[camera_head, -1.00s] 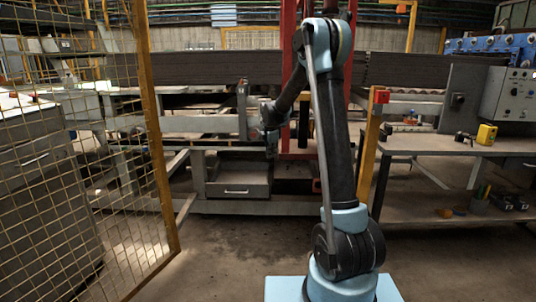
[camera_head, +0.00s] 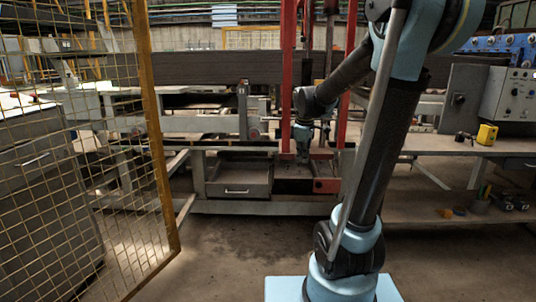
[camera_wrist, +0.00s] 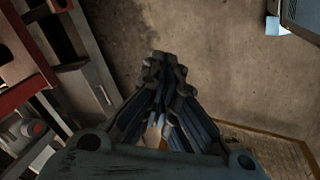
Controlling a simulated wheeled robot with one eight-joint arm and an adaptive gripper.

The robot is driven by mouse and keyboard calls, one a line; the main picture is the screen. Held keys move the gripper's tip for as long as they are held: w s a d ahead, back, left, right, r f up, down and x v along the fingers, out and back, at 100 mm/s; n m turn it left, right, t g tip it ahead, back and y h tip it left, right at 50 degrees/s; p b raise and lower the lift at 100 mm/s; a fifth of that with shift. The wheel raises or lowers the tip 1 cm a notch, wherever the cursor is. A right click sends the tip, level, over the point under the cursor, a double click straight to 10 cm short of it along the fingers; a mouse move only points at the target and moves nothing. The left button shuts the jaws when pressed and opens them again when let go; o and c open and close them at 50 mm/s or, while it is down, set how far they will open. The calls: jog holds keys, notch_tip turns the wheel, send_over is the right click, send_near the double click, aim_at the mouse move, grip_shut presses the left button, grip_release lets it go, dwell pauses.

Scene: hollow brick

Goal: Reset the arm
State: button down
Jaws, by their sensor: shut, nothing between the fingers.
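My gripper (camera_head: 303,158) hangs at the end of my arm in the head view, pointing down in front of the workbench. In the wrist view my gripper (camera_wrist: 165,62) is shut, its dark fingers together at the tips with nothing between them. Bare concrete floor lies beyond the fingertips in that view. In the head view the arm leans to the right at its base and the forearm slopes down to the left.
A workbench with a drawer (camera_head: 238,178) and a red frame (camera_head: 286,75) stand behind the gripper. A yellow mesh fence (camera_head: 158,150) is at left. A table at right holds a yellow device (camera_head: 487,134) and a control box (camera_head: 508,95). The floor (camera_head: 215,265) in front is clear.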

jog(key=s+d+f+m, duration=0.1)
jog(key=s+f+m, duration=0.2)
jog(key=s, duration=0.6)
jog(key=s+d+f+m, duration=0.2)
jog(key=s+f+m, duration=0.2)
jog(key=s, duration=0.5)
jog(key=s+d+f+m, duration=0.2)
jog(key=s+f+m, duration=0.2)
jog(key=s, duration=0.5)
jog(key=shift+d+m+g, duration=0.15)
jog(key=shift+m+g, duration=0.15)
jog(key=shift+m, duration=0.2)
jog(key=shift+s, duration=0.1)
